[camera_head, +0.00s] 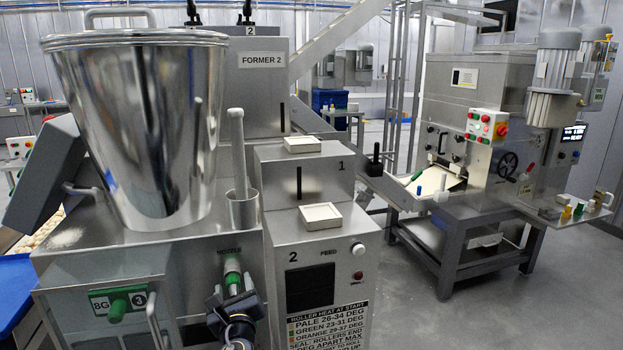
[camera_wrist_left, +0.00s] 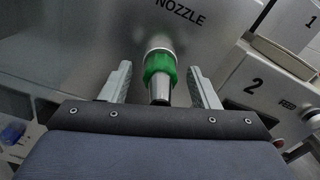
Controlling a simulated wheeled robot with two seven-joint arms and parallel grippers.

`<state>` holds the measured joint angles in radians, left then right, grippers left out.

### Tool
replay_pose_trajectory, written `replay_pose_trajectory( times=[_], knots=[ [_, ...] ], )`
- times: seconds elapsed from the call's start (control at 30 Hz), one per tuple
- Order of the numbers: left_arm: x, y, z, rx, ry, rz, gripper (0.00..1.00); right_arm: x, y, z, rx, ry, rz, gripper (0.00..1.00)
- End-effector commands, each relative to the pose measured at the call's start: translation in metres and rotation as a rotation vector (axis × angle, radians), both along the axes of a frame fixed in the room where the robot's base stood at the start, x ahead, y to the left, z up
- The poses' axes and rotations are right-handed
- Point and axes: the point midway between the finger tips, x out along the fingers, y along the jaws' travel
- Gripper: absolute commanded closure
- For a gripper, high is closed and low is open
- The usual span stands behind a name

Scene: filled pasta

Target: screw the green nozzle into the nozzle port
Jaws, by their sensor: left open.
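The green nozzle (camera_head: 233,280) has a green collar and a metal tip. It sits at the nozzle port (camera_head: 231,262) on the metal machine front, under the NOZZLE label. In the left wrist view the nozzle (camera_wrist_left: 160,70) points toward me; whether its thread is fully seated cannot be seen. My left gripper (camera_head: 234,294) is open in front of the port. In the left wrist view its fingers (camera_wrist_left: 160,85) stand on either side of the nozzle, with gaps visible on both sides. My right gripper is not in view.
A large steel hopper (camera_head: 140,130) stands above the port. A green knob (camera_head: 118,306) and a vertical handle (camera_head: 155,322) are left of it. The FEED cabinet (camera_head: 327,275) stands close on the right. Another machine (camera_head: 480,140) stands farther right, across open floor.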

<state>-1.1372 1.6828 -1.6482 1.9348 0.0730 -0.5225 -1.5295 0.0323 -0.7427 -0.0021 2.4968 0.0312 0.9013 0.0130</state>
Motion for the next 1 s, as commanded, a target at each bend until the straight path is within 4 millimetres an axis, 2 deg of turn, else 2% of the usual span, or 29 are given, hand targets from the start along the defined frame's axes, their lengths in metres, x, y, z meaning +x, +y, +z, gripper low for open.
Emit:
replay_pose_trajectory(
  times=[0.17,0.4,0.5,0.67,0.73,0.9,1.0],
  knots=[
    [0.000,0.000,-0.002,-0.155,-0.044,0.000,0.45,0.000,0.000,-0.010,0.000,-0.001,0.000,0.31],
    [0.000,0.000,-0.005,-0.749,-0.215,-0.002,0.45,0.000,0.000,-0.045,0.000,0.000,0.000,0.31],
    [0.000,0.000,-0.003,-0.941,-0.270,-0.001,0.45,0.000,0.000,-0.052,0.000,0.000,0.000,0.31],
    [0.000,0.000,-0.001,-1.072,-0.307,0.000,0.45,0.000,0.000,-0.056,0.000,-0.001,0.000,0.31],
    [0.000,0.000,-0.003,-1.184,-0.340,0.000,0.45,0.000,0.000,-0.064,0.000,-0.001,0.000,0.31],
    [0.000,0.000,-0.005,-1.666,-0.477,-0.001,0.45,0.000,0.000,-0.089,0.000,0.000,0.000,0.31],
    [0.000,0.000,-0.003,-1.890,-0.541,0.000,0.45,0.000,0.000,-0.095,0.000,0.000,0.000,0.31]
  ],
)
